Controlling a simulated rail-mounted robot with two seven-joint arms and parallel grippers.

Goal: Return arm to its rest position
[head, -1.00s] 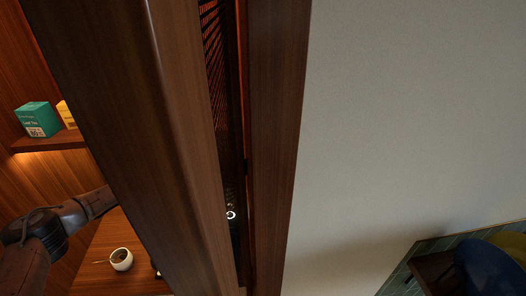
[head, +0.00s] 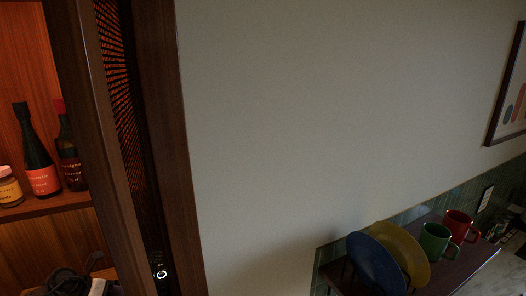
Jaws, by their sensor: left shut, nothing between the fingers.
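My right gripper is not in view.
A cabinet shelf (head: 45,207) at left holds two dark bottles (head: 42,180) and (head: 70,165) and a jar (head: 9,187). A wooden post and slatted panel (head: 125,110) stand beside it. Bare wall (head: 320,110) lies between.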

